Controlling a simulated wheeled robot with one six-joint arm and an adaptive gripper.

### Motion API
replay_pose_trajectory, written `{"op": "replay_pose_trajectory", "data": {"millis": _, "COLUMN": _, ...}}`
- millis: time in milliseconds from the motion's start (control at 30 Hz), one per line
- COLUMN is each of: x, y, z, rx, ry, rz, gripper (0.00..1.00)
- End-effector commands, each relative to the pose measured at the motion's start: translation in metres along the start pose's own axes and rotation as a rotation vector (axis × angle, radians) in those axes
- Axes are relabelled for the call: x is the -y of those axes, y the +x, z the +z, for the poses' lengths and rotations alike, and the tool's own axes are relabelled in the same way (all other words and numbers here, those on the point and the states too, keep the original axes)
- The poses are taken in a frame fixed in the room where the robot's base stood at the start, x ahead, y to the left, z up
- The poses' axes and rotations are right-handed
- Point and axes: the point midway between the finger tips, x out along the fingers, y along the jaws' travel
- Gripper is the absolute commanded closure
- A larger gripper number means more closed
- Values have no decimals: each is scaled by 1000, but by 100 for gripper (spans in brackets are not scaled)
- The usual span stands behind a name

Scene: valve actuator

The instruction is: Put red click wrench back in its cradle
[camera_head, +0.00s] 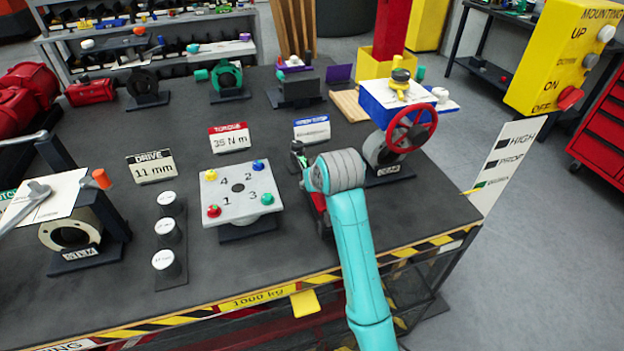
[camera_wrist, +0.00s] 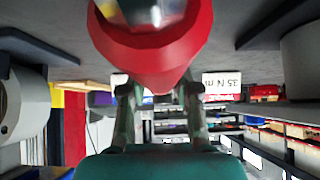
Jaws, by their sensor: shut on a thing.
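The red click wrench (camera_head: 317,201) is on the bench top just left of my teal wrist, mostly covered by it in the head view. Its red, rounded end fills the top middle of the wrist view (camera_wrist: 155,65), very close to the camera. My gripper (camera_wrist: 158,95) is shut on the wrench, with a dark finger on each side of the red part. The wrench's seating is hidden.
A grey plate with numbered coloured knobs (camera_head: 238,188) stands to the left. A valve with a red handwheel (camera_head: 410,128) stands close on the right. Signs for torque (camera_head: 230,137) and drive (camera_head: 151,167) stand behind. The striped bench edge (camera_head: 240,300) is in front.

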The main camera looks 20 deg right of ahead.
Motion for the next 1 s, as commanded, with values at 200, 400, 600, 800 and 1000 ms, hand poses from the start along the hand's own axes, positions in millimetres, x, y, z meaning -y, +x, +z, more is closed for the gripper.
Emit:
{"op": "replay_pose_trajectory", "data": {"millis": 200, "x": 0, "y": 3, "z": 2, "rx": -3, "ry": 0, "rz": 0, "gripper": 100}}
{"op": "replay_pose_trajectory", "data": {"millis": 400, "x": 0, "y": 6, "z": 5, "rx": -4, "ry": 0, "rz": 0, "gripper": 100}}
{"op": "replay_pose_trajectory", "data": {"millis": 600, "x": 0, "y": 6, "z": 5, "rx": -3, "ry": 0, "rz": 0, "gripper": 40}}
{"op": "replay_pose_trajectory", "data": {"millis": 800, "x": 0, "y": 7, "z": 7, "rx": 1, "ry": 0, "rz": 0, "gripper": 40}}
{"op": "replay_pose_trajectory", "data": {"millis": 1000, "x": 0, "y": -3, "z": 6, "rx": -1, "ry": 0, "rz": 0, "gripper": 40}}
